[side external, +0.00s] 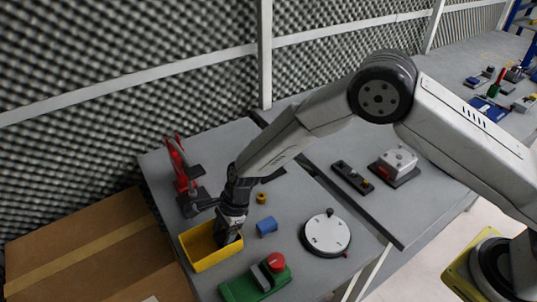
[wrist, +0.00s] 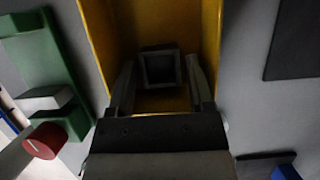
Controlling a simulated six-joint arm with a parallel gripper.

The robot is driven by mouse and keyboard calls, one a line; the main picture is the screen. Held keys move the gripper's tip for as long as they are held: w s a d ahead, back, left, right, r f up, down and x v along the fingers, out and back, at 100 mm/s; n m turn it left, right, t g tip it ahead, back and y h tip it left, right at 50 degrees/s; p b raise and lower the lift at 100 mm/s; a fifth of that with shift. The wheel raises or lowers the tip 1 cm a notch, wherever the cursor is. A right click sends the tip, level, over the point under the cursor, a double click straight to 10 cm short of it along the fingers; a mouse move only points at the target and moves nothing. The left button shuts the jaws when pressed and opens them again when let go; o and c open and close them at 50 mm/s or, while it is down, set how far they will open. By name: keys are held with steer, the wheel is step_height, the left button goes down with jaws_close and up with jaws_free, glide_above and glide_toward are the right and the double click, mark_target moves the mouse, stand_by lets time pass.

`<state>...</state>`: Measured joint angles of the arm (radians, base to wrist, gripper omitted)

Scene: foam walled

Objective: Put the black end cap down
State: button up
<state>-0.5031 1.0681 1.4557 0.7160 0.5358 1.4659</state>
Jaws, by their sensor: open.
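The black end cap (wrist: 158,68) shows in the wrist view as a dark square piece with a hollow middle. It lies inside the yellow bin (wrist: 98,30), between my gripper's fingers, with a gap visible on each side. My gripper (wrist: 160,82) is open and reaches down into the bin. In the side view my gripper (side external: 226,238) is inside the yellow bin (side external: 205,263) at the table's front left, and the end cap is hidden there.
A green fixture (side external: 245,288) with a red knob stands right of the bin. A red clamp stand (side external: 181,165) stands behind the bin.

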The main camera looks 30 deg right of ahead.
steer(key=v, duration=1.1)
steer(key=shift+d+r, duration=0.2)
steer(key=shift+r, duration=0.15)
steer(key=shift+d, duration=0.1)
steer(key=s+d+r+n+t+h, duration=0.1)
steer(key=s+d+r+n, duration=0.1)
steer(key=s+d+n, duration=0.3)
steer(key=s+d+r+n+h, duration=0.2)
steer(key=s+d+n, duration=0.4)
steer(key=d, duration=0.7)
steer(key=s+d+r+n+t+h, duration=0.1)
steer(key=s+d+r+n, duration=0.1)
steer(key=s+d+n, duration=0.4)
steer(key=d+n, duration=0.1)
steer(key=d, duration=0.1)
steer(key=shift+d+r+t, duration=0.15)
steer(key=shift+d+t, duration=0.15)
steer(key=shift+d, duration=0.1)
